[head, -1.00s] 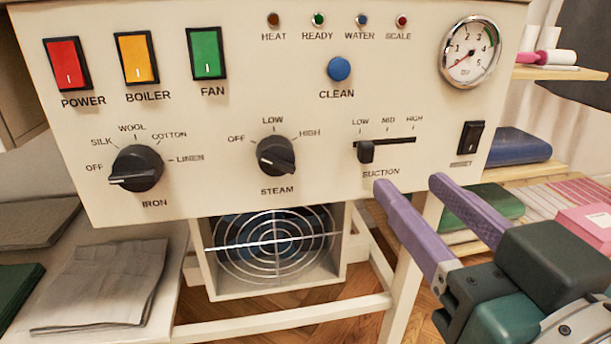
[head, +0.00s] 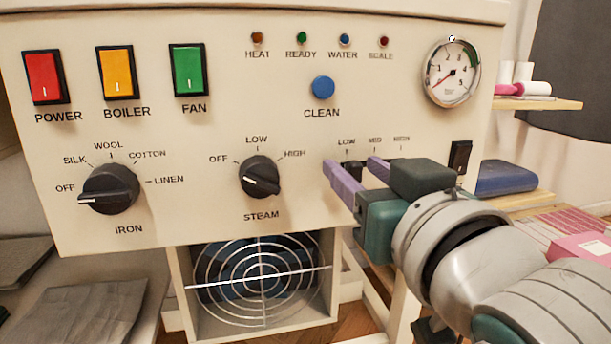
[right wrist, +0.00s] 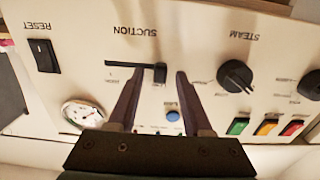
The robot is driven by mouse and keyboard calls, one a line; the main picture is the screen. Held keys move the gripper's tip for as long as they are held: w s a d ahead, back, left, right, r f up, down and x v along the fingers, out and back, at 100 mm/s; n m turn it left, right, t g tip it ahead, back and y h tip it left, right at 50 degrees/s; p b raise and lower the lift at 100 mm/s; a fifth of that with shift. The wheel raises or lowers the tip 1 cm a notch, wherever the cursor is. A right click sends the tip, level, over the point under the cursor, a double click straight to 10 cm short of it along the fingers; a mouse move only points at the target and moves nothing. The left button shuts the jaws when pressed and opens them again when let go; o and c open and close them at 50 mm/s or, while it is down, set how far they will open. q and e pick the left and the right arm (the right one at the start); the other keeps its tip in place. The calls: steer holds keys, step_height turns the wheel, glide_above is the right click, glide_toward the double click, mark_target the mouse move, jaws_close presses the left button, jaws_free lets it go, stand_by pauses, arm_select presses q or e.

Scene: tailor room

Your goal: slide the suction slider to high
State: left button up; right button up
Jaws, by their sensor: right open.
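The suction slider's black knob (head: 353,167) sits at the LOW end of its slot, under the LOW mark on the cream control panel (head: 215,140). My right gripper (head: 351,163) is open, with one purple finger on each side of the knob in the picture. In the right wrist view, which is upside down, the knob (right wrist: 160,73) also shows between the two fingertips (right wrist: 159,75), with gaps on both sides. The slot (right wrist: 125,63) runs from it toward the RESET side. In the head view my gripper hides most of the slot and the SUCTION label. My left gripper is not in view.
The steam dial (head: 260,177) is left of the slider, and the black reset switch (head: 460,157) is to its right. The pressure gauge (head: 452,73) and blue clean button (head: 323,88) are above. A round fan grille (head: 260,280) lies below the panel.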

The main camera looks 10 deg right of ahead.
jaws_close()
stand_by(0.4)
stand_by(1.0)
